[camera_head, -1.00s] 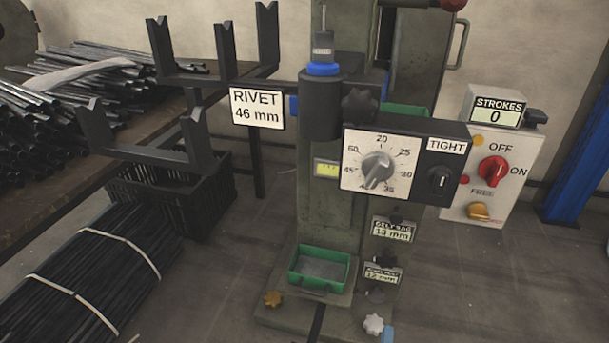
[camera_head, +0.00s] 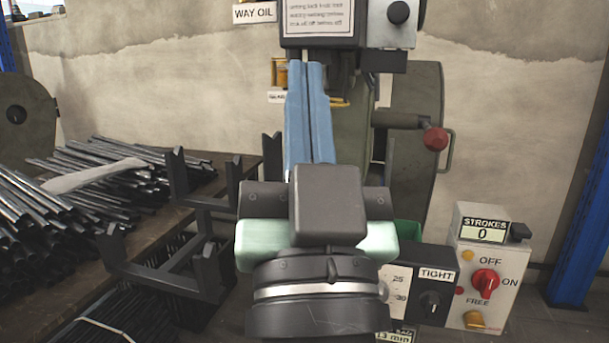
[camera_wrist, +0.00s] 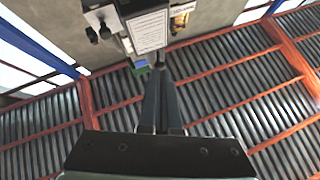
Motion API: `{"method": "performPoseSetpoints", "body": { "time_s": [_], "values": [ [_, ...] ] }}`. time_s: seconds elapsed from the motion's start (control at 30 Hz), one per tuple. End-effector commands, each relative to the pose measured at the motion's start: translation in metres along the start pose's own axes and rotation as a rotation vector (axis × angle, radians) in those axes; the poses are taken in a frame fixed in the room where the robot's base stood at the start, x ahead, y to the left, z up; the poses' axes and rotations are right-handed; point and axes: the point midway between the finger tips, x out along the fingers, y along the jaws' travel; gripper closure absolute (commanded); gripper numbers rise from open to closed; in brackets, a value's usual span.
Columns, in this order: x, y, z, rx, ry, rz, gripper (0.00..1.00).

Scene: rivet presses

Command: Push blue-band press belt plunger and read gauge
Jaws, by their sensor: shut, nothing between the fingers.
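The press (camera_head: 414,90) stands behind my arm in the head view, with a red-knobbed lever (camera_head: 435,139) on its right. My gripper (camera_head: 308,66) is shut and empty. Its two blue-looking fingers point up and away, with their tips just below the white text placard (camera_head: 319,15) in the picture. I cannot tell whether they touch anything. In the wrist view the fingers (camera_wrist: 160,68) lie together below the same placard (camera_wrist: 148,31). The press's blue band and spindle are hidden behind my arm. I cannot make out the belt plunger or a gauge.
A TIGHT panel (camera_head: 425,290) is partly covered by my gripper body. Black V-supports (camera_head: 185,185) and a bench of metal bars (camera_head: 90,190) stand left. A blue post (camera_head: 585,225) stands right.

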Motion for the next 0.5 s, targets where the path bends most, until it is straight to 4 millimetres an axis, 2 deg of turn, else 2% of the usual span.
{"method": "performPoseSetpoints", "body": {
  "time_s": [0.03,0.13,0.27,0.5],
  "values": [
    [0.008,-0.008,-0.036,-0.062,0.051,0.002,1.0],
    [0.012,-0.016,-0.09,-0.183,0.13,0.031,1.0],
    [0.037,-0.018,-0.109,-0.179,0.11,0.032,1.0],
    [0.081,-0.025,-0.158,-0.175,0.109,0.03,1.0]
  ]
}}
